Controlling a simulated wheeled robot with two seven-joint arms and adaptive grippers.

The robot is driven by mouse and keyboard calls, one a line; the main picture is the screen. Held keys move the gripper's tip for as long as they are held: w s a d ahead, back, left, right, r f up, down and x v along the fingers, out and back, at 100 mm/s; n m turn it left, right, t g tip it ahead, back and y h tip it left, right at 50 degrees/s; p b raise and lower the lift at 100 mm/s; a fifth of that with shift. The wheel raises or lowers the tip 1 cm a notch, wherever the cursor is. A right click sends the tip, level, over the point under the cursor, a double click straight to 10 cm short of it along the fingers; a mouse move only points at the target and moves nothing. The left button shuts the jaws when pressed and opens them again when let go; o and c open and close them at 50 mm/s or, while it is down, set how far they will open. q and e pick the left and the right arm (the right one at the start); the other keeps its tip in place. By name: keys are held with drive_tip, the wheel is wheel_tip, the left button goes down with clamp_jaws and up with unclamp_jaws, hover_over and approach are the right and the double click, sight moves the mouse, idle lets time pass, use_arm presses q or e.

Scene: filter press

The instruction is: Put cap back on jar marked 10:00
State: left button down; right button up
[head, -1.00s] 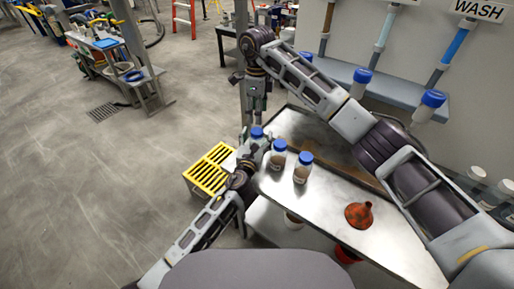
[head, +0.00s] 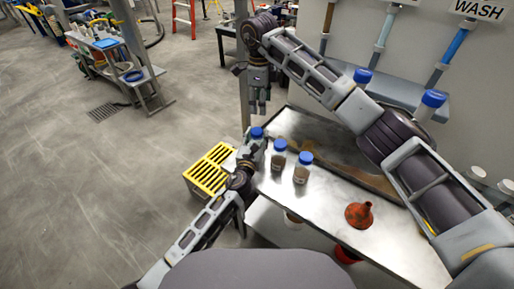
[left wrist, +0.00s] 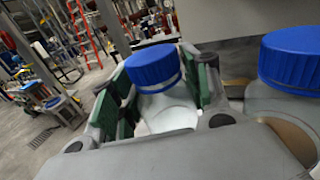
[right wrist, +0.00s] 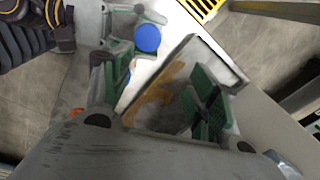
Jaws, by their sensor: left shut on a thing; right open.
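My left gripper (left wrist: 160,100) is shut around a clear jar (left wrist: 168,110) whose blue cap (left wrist: 153,66) sits on its mouth. In the head view this capped jar (head: 256,144) is at the left end of the metal table, with my left gripper (head: 247,158) at its side. My right gripper (head: 259,100) hangs open and empty above it, apart from the cap. The right wrist view shows the blue cap (right wrist: 147,38) beyond its spread fingers. Two more capped jars (head: 279,157) (head: 302,170) stand to the right. I cannot read any time marking.
The metal table (head: 325,205) carries an orange-red funnel (head: 359,215) at its right part. A yellow-topped crate (head: 210,168) stands left of the table. The table's middle front is clear.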

sight(257, 131)
drive_tip(key=f, duration=0.1)
drive_tip(key=s+f, duration=0.1)
drive_tip(key=f, duration=0.1)
drive_tip(key=shift+s+g, duration=0.1)
drive_tip(key=shift+g, duration=0.2)
drive_tip(key=shift+s+a, duration=0.1)
drive_tip(key=shift+a, duration=0.55)
drive_tip(key=shift+f, duration=4)
